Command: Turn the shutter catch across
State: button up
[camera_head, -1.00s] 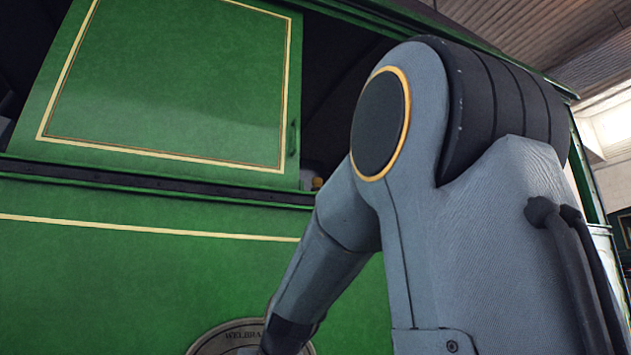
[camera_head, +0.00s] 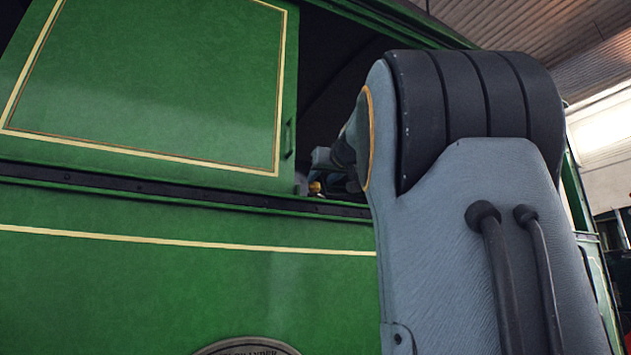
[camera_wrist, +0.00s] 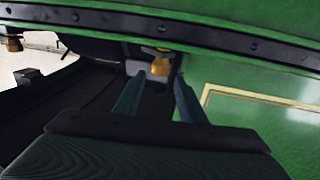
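The green shutter (camera_head: 150,85) with cream lining fills the upper left of the head view, and its corner (camera_wrist: 265,118) shows at the right in the wrist view. A small brass piece (camera_wrist: 161,66), which looks like the catch, sits at the dark rail by the shutter's edge. It also shows small in the head view (camera_head: 315,187). My gripper (camera_wrist: 159,80) is open, with its two fingers apart and pointing toward the brass piece, which appears between the tips. I cannot tell whether they touch it. In the head view my arm hides much of the opening.
The dark rail (camera_head: 130,187) runs along the green side panel (camera_head: 190,275) below the shutter. A slim handle (camera_head: 289,138) is on the shutter's edge. Another brass piece (camera_wrist: 13,43) is at the wrist view's upper left. The window opening (camera_head: 335,85) is dark inside.

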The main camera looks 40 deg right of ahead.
aim_at(316, 184)
jog(key=shift+p+x, duration=1.35)
jog(key=shift+x, duration=1.25)
jog(key=c, duration=0.8)
jog(key=shift+o, duration=0.2)
